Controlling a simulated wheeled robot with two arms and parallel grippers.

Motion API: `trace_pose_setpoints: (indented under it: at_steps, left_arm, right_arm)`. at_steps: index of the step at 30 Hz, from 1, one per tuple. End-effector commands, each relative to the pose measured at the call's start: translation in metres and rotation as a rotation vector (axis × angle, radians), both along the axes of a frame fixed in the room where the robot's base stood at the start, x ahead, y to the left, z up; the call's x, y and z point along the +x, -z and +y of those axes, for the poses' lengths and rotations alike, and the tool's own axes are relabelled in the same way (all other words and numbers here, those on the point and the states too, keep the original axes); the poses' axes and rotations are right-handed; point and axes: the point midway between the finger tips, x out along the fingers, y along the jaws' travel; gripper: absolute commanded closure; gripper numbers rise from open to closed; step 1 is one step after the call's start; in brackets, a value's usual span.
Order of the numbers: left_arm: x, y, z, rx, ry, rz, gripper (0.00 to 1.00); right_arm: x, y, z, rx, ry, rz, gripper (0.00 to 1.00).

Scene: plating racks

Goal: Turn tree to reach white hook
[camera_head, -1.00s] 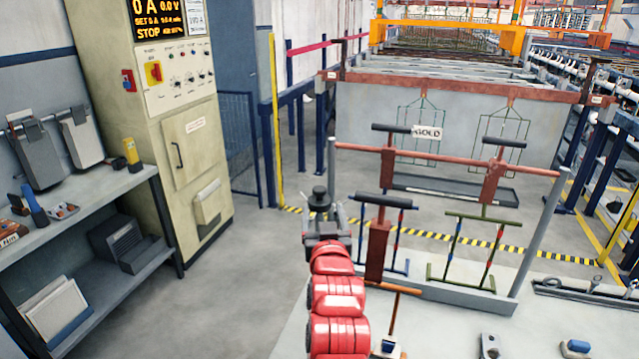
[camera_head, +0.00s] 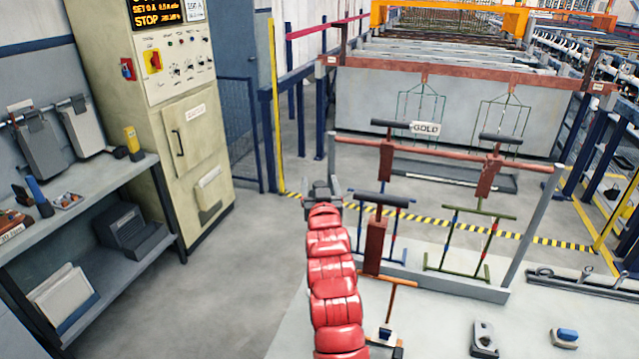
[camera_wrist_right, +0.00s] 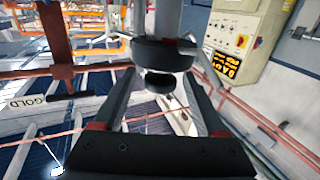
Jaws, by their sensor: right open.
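A plating tree (camera_head: 375,245), a brown-red block with a black crossbar and a blue frame with red and blue markings, stands at the near rack. A second tree (camera_head: 484,180) with a green frame is to its right. My right gripper (camera_head: 322,190) is left of the blue tree's crossbar, apart from it in the picture. In the wrist view the two fingers (camera_wrist_right: 160,100) are spread, with dark rounded parts and a grey post between or beyond them; I cannot tell whether they belong to a tree. I cannot make out a white hook. My left gripper is not in view.
A pale worktable (camera_head: 430,320) is in front. A cabinet (camera_head: 185,150) and shelf (camera_head: 100,200) stand left; the floor between is clear.

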Motion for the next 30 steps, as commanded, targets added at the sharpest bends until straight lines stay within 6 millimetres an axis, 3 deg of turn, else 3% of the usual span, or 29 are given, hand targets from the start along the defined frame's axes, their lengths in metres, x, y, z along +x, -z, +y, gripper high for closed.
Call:
trace_pose_setpoints:
  at_steps: [3, 15, 30]
  left_arm:
    - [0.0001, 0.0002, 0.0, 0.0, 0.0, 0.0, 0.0]
    - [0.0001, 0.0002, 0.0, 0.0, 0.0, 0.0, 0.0]
    - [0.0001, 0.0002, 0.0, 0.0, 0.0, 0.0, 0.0]
  right_arm:
    - [-0.0002, 0.0001, 0.0001, 0.0, 0.0, 0.0, 0.28]
    - [-0.0004, 0.0001, 0.0003, 0.0, 0.0, 0.0, 1.0]
    - [-0.0004, 0.0002, 0.0004, 0.001, -0.001, 0.001, 1.0]
